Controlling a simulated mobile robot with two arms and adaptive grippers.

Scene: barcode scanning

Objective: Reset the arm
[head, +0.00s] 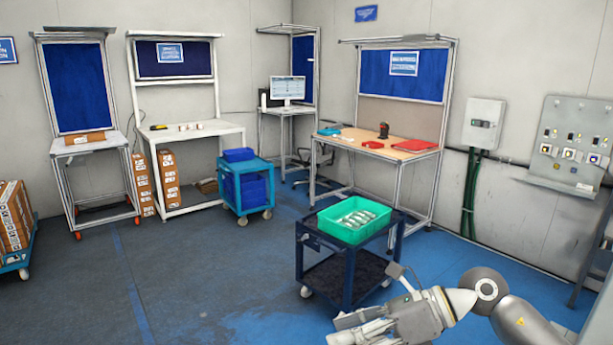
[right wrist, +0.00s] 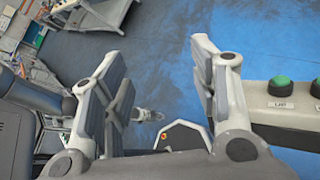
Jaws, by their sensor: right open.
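My right arm (head: 515,318) comes in at the lower right of the head view, bent at a grey joint. Its gripper (head: 350,328) points left, in front of the dark blue cart and apart from it. In the right wrist view my right gripper (right wrist: 160,88) is open, its two fingers wide apart with nothing between them. Blue floor shows beyond the fingers. My left gripper is not seen in the head view.
A dark blue cart (head: 345,270) carries a green bin (head: 354,220) with several pale items. Behind it stands a wooden-topped workbench (head: 375,147). A light blue cart (head: 246,185) and other benches line the walls. The floor (head: 190,275) at left is clear.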

